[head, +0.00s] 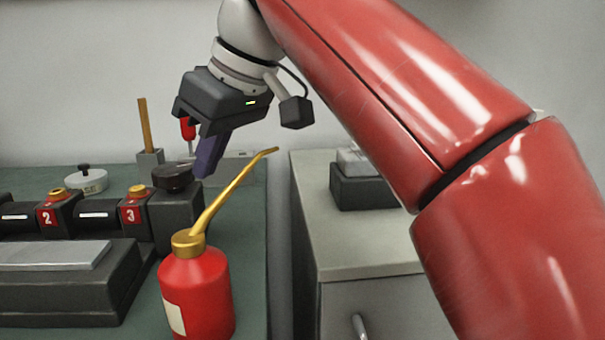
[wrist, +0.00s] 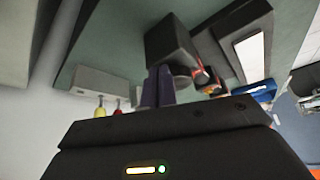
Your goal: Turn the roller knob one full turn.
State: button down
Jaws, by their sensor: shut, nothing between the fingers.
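The dark round roller knob (head: 173,177) sits on top of a dark block (head: 176,222) at the right end of the card machine. My gripper (head: 204,173) is shut and empty, its purple fingers pointing down just right of the knob. I cannot tell from the head view whether they touch it. In the wrist view the shut fingers (wrist: 157,80) reach toward a dark block (wrist: 174,42), with a grey round part (wrist: 181,76) partly hidden beside them.
A red oil can (head: 197,290) with a long brass spout stands in front of my gripper, its spout rising to the right. A grey holder (head: 150,160) with a wooden stick stands behind the knob. A cabinet (head: 375,250) with a grey box (head: 362,188) stands right of the bench.

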jog(key=shift+s+a, duration=0.1)
jog(key=shift+s, duration=0.05)
jog(key=shift+s+a+p, duration=0.1)
jog(key=shift+s+p, duration=0.3)
jog(key=shift+s, duration=0.35)
jog(key=shift+s+a+p, duration=0.45)
jog(key=shift+s+p, duration=0.05)
jog(key=shift+p, duration=0.05)
dwell(0.5)
jog(key=shift+s, duration=0.2)
